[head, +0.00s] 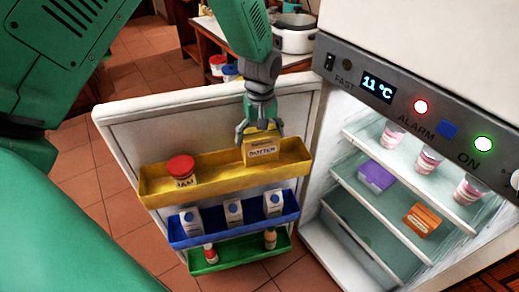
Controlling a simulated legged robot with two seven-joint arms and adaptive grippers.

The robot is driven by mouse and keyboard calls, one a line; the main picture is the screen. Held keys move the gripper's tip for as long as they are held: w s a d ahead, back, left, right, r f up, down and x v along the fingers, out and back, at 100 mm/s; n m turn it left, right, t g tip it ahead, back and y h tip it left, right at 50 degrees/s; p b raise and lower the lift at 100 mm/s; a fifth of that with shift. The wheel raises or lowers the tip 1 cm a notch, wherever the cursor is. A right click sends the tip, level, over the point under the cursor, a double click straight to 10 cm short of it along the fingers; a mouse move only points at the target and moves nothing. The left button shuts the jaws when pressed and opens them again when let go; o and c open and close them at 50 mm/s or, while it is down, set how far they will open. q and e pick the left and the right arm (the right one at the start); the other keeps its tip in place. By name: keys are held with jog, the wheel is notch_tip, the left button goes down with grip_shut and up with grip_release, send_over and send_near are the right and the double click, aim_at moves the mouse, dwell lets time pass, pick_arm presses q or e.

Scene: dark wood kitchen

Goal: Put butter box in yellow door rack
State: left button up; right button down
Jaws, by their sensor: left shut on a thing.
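The butter box (262,151) is a yellow box with a pale "BUTTER" label. It is upright at the yellow door rack (225,183), the top rack on the open fridge door, towards its right half. My left gripper (259,129) comes down from above and is shut on the top of the butter box. The rack's front wall hides the bottom of the box, so I cannot tell whether it touches the rack floor. A jam jar (181,170) with a red lid stands in the left part of the same rack. My right gripper is not in view.
Below are a blue rack (287,216) with several white cartons and a green rack (240,252) with bottles. The fridge shelves at right hold cups, a purple box (376,176) and an orange box (422,219). A white pot (294,35) stands on the counter behind.

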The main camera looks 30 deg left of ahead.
aim_at(260, 151)
pick_arm(q)
jog(key=shift+d+f, duration=0.15)
jog(key=shift+f, duration=2.65)
jog(key=o, duration=1.2)
jog(key=shift+c, duration=0.2)
notch_tip(260, 151, up, 12)
jog(key=shift+r, duration=0.1)
jog(key=shift+s, duration=0.1)
